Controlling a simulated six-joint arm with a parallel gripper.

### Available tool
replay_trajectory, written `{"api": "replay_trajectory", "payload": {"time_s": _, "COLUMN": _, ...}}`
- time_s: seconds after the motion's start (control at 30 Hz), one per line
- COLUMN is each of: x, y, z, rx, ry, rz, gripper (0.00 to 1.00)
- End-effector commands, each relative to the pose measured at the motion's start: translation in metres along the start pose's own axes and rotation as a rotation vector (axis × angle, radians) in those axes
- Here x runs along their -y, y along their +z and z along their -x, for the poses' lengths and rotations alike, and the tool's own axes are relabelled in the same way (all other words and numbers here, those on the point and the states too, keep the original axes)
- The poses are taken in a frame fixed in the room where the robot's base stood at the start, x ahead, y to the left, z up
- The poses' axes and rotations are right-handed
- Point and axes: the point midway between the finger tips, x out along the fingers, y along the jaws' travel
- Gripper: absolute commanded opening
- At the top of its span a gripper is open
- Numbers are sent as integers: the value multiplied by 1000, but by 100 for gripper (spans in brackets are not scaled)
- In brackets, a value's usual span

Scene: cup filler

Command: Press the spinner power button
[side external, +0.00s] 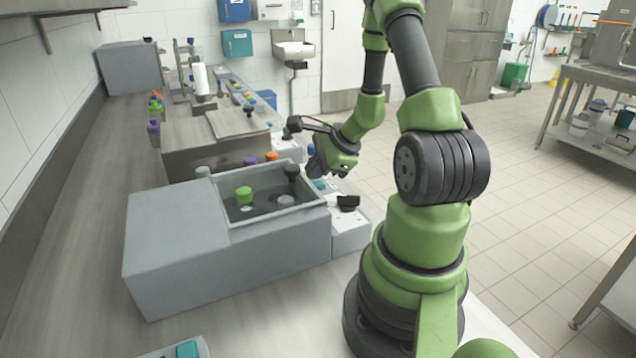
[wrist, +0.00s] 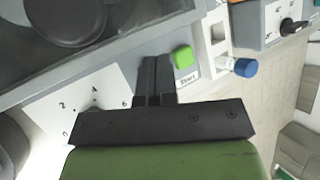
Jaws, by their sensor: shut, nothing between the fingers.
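The spinner is a large grey box (side external: 190,240) on the bench, with a recessed well holding colored caps. Its pale front panel (side external: 349,236) carries a black knob (side external: 347,202). In the wrist view a green square button (wrist: 183,56) sits on the pale panel, with a label reading START below it. My gripper (wrist: 155,62) is shut and empty, its tips just left of the green button. I cannot tell whether they touch the panel. In the side view my gripper (side external: 316,172) is over the panel's far part, and its fingertips are hard to make out.
A dial scale (wrist: 93,103) with numbers is left of my fingers. A blue-ended white cylinder (wrist: 245,67) is right of the green button. Another panel with a black knob (wrist: 292,26) lies at upper right. A second grey machine (side external: 205,150) stands behind the spinner.

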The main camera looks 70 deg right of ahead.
Motion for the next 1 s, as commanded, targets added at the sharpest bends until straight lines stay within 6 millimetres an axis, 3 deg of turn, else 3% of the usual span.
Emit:
{"api": "replay_trajectory", "payload": {"time_s": 0.37, "x": 3, "y": 2, "z": 5, "rx": 0, "ry": -1, "rz": 1, "gripper": 0}}
{"api": "replay_trajectory", "payload": {"time_s": 0.8, "x": 23, "y": 22, "z": 41, "rx": 0, "ry": -3, "rz": 4, "gripper": 0}}
{"api": "replay_trajectory", "payload": {"time_s": 1.0, "x": 26, "y": 26, "z": 49, "rx": -1, "ry": -1, "rz": 0, "gripper": 0}}
